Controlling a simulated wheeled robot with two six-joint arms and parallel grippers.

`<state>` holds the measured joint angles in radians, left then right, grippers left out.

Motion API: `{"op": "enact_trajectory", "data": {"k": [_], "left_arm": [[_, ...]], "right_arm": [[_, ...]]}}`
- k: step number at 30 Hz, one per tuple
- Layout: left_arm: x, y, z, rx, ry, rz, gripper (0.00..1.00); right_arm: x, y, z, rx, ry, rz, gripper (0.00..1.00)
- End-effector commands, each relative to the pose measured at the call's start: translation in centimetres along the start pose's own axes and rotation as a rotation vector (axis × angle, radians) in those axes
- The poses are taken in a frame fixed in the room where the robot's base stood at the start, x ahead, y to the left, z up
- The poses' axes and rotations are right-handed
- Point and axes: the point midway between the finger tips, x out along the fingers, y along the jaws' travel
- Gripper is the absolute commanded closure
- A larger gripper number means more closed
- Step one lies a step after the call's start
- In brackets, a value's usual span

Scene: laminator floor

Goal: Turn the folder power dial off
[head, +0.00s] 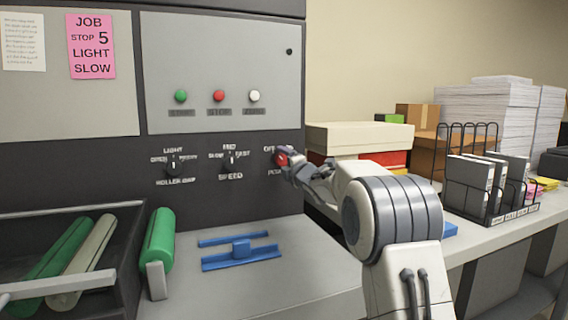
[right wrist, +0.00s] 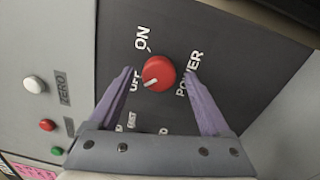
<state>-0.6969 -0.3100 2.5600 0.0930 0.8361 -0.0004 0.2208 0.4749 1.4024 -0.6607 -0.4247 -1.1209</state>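The power dial, a round red knob (right wrist: 158,71) with a white pointer mark, sits on the dark panel between the labels ON, OFF and POWER. In the right wrist view its mark points down-left, toward the OFF label (right wrist: 136,80). My right gripper (right wrist: 162,74) is open, with one fingertip on each side of the knob and a small gap showing at each. In the head view the red dial (head: 281,159) is partly hidden behind my right gripper (head: 287,160). My left gripper is not in view.
Two black dials, roller gap (head: 172,165) and speed (head: 231,159), sit left of the power dial. Green, red and white buttons (head: 219,96) are above. A grey bed with a blue guide (head: 241,250) lies below. Boxes (head: 358,138) and a file rack (head: 488,190) stand right.

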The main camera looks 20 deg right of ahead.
Motion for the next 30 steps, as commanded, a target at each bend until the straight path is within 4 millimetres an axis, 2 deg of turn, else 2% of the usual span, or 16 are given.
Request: {"op": "enact_trajectory", "data": {"k": [7, 11, 24, 30], "left_arm": [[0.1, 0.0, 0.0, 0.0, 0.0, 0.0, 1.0], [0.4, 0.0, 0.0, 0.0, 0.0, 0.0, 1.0], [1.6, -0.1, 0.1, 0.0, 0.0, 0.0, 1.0], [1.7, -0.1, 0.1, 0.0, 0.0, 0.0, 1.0]], "right_arm": [[-0.1, 0.1, 0.1, 0.001, -0.001, 0.001, 0.19], [-1.2, 0.1, 0.1, 0.002, -0.002, 0.002, 0.19], [-8.9, 0.0, 0.0, 0.0, -0.001, 0.001, 0.19], [-10.4, 0.0, 0.0, 0.0, -0.001, 0.001, 0.19]]}}
